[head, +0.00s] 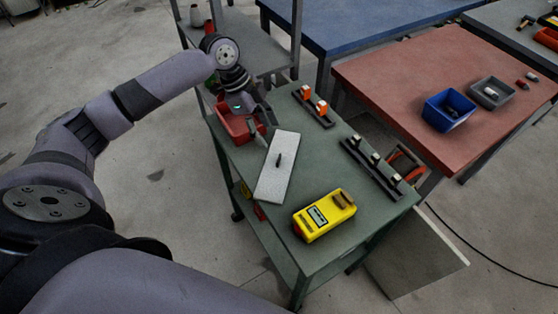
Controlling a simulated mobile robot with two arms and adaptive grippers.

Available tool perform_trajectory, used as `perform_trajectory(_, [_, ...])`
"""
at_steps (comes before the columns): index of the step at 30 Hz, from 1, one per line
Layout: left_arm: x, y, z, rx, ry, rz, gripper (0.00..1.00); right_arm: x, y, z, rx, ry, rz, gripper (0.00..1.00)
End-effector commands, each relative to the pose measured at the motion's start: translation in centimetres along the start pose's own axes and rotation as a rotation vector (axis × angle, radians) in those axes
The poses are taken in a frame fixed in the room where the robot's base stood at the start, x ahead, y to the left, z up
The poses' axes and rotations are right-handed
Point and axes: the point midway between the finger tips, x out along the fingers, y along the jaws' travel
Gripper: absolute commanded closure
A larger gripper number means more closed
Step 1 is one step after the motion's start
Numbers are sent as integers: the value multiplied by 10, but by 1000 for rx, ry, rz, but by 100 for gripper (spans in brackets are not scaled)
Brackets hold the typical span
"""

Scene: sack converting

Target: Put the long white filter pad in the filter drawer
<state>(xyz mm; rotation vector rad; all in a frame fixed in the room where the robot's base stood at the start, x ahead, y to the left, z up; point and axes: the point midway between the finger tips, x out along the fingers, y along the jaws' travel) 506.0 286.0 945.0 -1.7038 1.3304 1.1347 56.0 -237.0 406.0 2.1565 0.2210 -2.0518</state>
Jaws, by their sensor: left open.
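The long white filter pad (270,182) lies flat on top of the green cart (260,235), with a small dark mark or knob near its middle. My left gripper (264,128) reaches in from the far side of the cart. It is open, with its fingers close to the far end of the pad; I cannot tell whether they touch it. I cannot make out a filter drawer for certain. My right gripper is not in view.
A red bin (231,127) stands beside the left gripper. A yellow device (323,216) sits near the cart's front. Two dark racks, one with orange blocks (306,91) and one with pale blocks (374,160), lie along its right side. A red table (420,70) stands right.

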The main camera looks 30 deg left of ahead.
Motion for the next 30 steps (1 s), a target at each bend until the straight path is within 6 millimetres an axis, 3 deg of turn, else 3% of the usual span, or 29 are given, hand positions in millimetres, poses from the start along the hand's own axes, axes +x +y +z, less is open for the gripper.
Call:
perform_trajectory(3, [24, 1, -1, -1, 1, 3, 47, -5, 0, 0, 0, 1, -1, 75])
perform_trajectory(6, [39, 1, -1, -1, 1, 2, 47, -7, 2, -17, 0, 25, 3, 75])
perform_trajectory(12, [52, 0, 0, -1, 0, 0, 47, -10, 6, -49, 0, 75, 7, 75])
perform_trajectory(22, [95, 5, 8, -1, 0, 1, 47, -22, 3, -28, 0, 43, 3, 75])
perform_trajectory(30, [102, 5, 8, 1, -1, -2, 47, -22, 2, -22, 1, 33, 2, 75])
